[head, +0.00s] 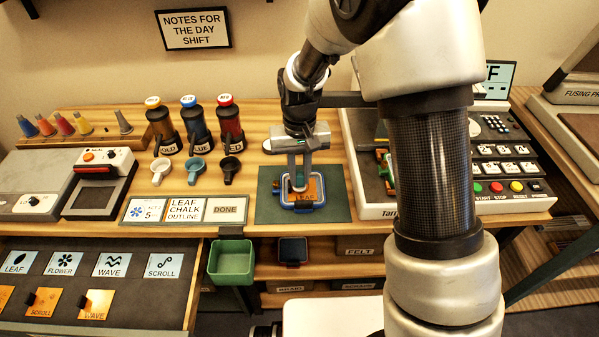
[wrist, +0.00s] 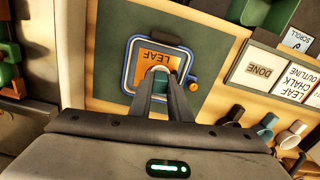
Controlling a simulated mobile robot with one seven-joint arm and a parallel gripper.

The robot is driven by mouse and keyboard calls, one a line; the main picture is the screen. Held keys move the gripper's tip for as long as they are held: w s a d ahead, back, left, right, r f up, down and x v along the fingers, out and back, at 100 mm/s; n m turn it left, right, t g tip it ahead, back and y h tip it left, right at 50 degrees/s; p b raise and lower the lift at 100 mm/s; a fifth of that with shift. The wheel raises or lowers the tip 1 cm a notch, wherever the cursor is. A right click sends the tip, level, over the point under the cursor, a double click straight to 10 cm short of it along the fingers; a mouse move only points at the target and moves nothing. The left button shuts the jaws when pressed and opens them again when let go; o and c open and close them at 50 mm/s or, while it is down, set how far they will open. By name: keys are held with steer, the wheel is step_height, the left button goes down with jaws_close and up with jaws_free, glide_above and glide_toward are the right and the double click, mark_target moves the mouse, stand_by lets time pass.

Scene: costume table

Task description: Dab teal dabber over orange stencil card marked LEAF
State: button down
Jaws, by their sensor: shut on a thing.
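The orange stencil card (head: 313,188) marked LEAF lies inside a blue-rimmed frame (head: 318,206) on a dark green mat (head: 269,206). The card shows its LEAF lettering upside down in the wrist view (wrist: 155,57). My gripper (head: 297,184) points down over the card. It is shut on the dabber (wrist: 160,73), whose pale rounded top with a teal part shows between the fingertips. The dabber is over the card's middle. Its lower end is hidden, so I cannot tell whether it touches the card.
Label cards, one reading DONE (head: 225,209), stand left of the mat. Behind them are chalk bottles (head: 197,125) and small cups (head: 196,168). A machine with buttons (head: 498,165) stands right. A green bin (head: 232,261) hangs at the front edge. An open drawer (head: 100,282) holds other stencils.

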steer(key=shift+f, duration=0.6)
stand_by(3.6)
steer(key=shift+r, duration=0.1)
steer(key=shift+r+p, duration=2.3)
steer(key=shift+r, duration=1.2)
steer(key=shift+f, duration=0.2)
steer(key=shift+s+d+f+b, duration=0.1)
steer(key=shift+d+f+b, duration=0.1)
steer(key=shift+f+b, duration=0.65)
steer(key=shift+s+d+f+b, duration=0.15)
steer(key=shift+f+b, duration=0.45)
steer(key=shift+f, duration=0.4)
steer(key=shift+s+d+f+b, duration=0.1)
steer(key=shift+d+f+b, duration=0.1)
steer(key=shift+f+b, duration=0.65)
steer(key=shift+f, duration=0.6)
